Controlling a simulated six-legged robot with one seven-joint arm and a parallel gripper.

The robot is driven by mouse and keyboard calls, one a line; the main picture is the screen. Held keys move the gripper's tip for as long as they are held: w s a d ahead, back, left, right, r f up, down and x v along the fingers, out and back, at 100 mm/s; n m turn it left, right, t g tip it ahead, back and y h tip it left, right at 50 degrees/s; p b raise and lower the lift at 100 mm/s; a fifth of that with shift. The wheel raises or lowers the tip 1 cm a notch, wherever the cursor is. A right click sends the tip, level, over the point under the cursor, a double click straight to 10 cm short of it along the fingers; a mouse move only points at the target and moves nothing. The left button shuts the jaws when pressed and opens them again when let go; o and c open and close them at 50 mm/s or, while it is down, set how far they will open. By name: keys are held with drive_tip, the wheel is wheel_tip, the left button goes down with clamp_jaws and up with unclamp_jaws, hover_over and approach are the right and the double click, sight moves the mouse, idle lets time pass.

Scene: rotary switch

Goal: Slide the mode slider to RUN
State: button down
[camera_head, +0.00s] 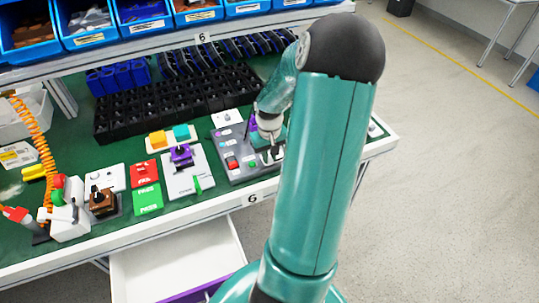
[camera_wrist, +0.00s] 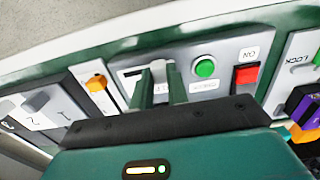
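The mode slider's grey panel (camera_head: 238,172) lies on the green bench top, partly behind my arm in the head view. In the wrist view the panel (camera_wrist: 228,84) shows a dark slot (camera_wrist: 133,73) beside my fingers. My gripper (camera_wrist: 162,88) is low over this slot end, its two green fingertips apart. Something pale shows between the fingers; I cannot tell whether it is the slider knob or whether they touch it. In the head view my gripper (camera_head: 271,153) points down at the panel's right part. The RUN marking is not readable.
The panel also bears a green button (camera_wrist: 205,67) and a red rocker switch (camera_wrist: 246,75) close to my fingers. An orange knob (camera_wrist: 97,83) is on a neighbouring panel. A purple-handled panel (camera_head: 181,155) stands left. A black bin rack (camera_head: 180,100) is behind. A drawer (camera_head: 175,262) hangs open below.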

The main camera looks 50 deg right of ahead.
sight(282, 151)
drive_tip(key=shift+s+d+r, duration=0.1)
drive_tip(key=shift+s+d, duration=0.25)
drive_tip(key=shift+d, duration=0.3)
drive_tip(key=shift+s+d+f, duration=0.1)
drive_tip(key=shift+s+d, duration=0.3)
drive_tip(key=shift+d, duration=0.25)
drive_tip(key=shift+s+d+r, duration=0.1)
drive_tip(key=shift+s+d, duration=0.25)
drive_tip(key=shift+d, duration=0.3)
drive_tip(key=c, duration=1.4)
unclamp_jaws()
drive_tip(key=shift+d, duration=0.1)
drive_tip(key=shift+o, duration=0.2)
wheel_tip(282, 151, up, 14)
drive_tip(key=shift+a, duration=0.2)
